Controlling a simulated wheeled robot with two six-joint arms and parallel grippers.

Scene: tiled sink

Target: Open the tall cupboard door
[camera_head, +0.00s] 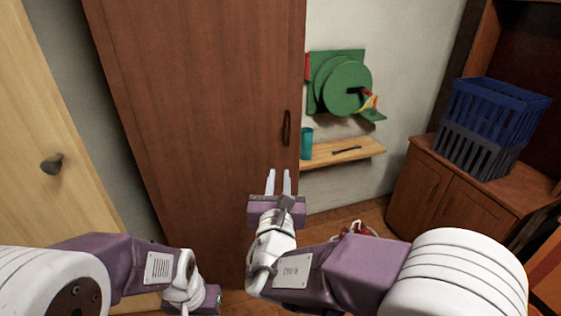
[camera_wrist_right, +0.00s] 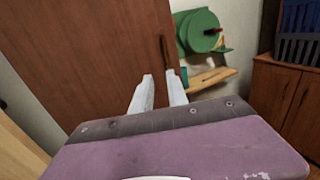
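The tall brown cupboard door (camera_head: 200,110) is shut and fills the middle of the head view. Its dark vertical handle (camera_head: 286,128) is near the door's right edge. In the right wrist view the handle (camera_wrist_right: 164,52) shows just beyond the fingertips. My right gripper (camera_head: 279,172) is open and empty, below the handle and apart from it in the head view. The right wrist view shows its two white fingers (camera_wrist_right: 162,78) spread, with the door (camera_wrist_right: 80,60) behind them. My left gripper (camera_head: 210,298) is low at the left; its fingers are hidden.
A green wall-mounted reel (camera_head: 340,85) and a wooden shelf (camera_head: 345,150) with a teal cup (camera_head: 307,143) are right of the cupboard. A low cabinet (camera_head: 440,195) carries stacked crates (camera_head: 490,115). A pale door with a knob (camera_head: 52,164) stands at left.

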